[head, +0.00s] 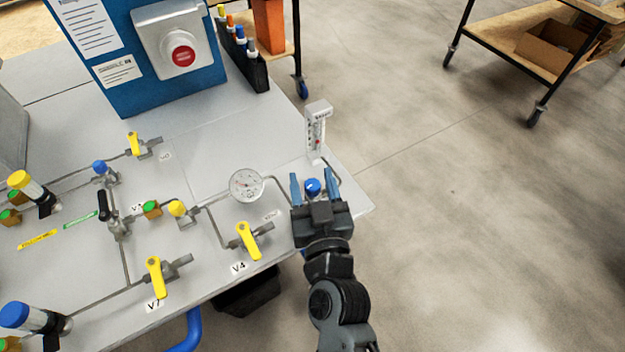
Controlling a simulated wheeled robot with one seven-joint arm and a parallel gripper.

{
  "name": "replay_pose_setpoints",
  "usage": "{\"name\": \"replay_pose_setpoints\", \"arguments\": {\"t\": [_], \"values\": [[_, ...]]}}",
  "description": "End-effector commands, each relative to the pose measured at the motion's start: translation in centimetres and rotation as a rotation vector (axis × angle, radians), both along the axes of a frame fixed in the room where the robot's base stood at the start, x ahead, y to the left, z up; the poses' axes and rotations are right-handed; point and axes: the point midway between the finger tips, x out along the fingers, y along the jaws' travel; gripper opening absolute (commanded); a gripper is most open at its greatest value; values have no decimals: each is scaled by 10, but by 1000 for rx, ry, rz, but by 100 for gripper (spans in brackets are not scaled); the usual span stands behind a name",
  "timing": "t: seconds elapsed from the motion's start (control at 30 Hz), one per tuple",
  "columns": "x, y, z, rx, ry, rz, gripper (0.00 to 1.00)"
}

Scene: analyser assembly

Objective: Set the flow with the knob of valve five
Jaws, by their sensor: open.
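A blue knob (312,186) sits near the right edge of the panel table, below a small flow meter (317,132) with a clear scale and a red mark. No label is readable beside this knob, so I cannot confirm that it is valve five. My gripper (312,180) is open, with one blue finger on each side of the knob. Gaps show between the fingers and the knob. The gripper body hides the valve body below it. A round pressure gauge (246,185) stands to the left, joined by pipe.
Yellow-handled valve V4 (248,240) is left of my gripper; another yellow-handled valve (154,277) is further left. A second blue knob (99,167) sits on the left pipework. A blue box with a red button (181,56) stands behind. Open floor (450,220) lies right.

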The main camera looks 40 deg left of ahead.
Motion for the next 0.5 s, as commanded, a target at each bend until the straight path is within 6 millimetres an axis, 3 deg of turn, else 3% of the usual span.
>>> {"name": "replay_pose_setpoints", "arguments": {"t": [0.17,0.5], "values": [[0,0,0,0,0,0,56],[0,0,0,1,1,0,24]]}}
